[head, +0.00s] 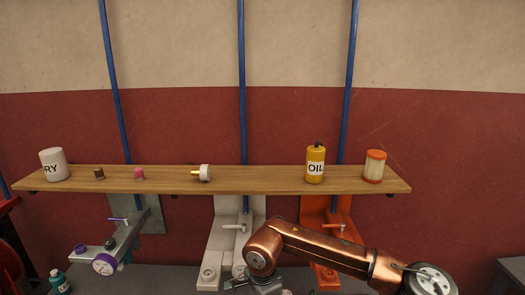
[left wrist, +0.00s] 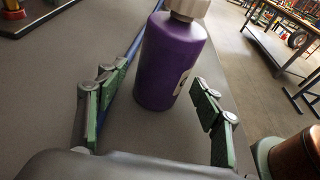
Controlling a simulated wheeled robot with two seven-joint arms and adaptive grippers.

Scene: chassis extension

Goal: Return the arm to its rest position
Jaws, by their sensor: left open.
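My left gripper (left wrist: 152,82) is open in the left wrist view, with green pads on its spread fingers. A purple bottle (left wrist: 170,65) with a pale cap stands upright on a grey surface in front of the fingers, and I cannot tell if it lies between them. The fingers do not visibly touch it. A copper-coloured arm (head: 325,252) crosses the lower right of the head view, bent at a round joint. I cannot tell which arm it is. Neither gripper can be made out in the head view.
A wooden shelf (head: 270,180) holds a white canister (head: 54,165), a yellow oil bottle (head: 315,165), an orange-lidded jar (head: 375,167) and several small items. Grey, white (head: 232,235) and orange brackets stand below. A teal bottle (head: 60,283) is at lower left. A table (left wrist: 275,45) stands further off.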

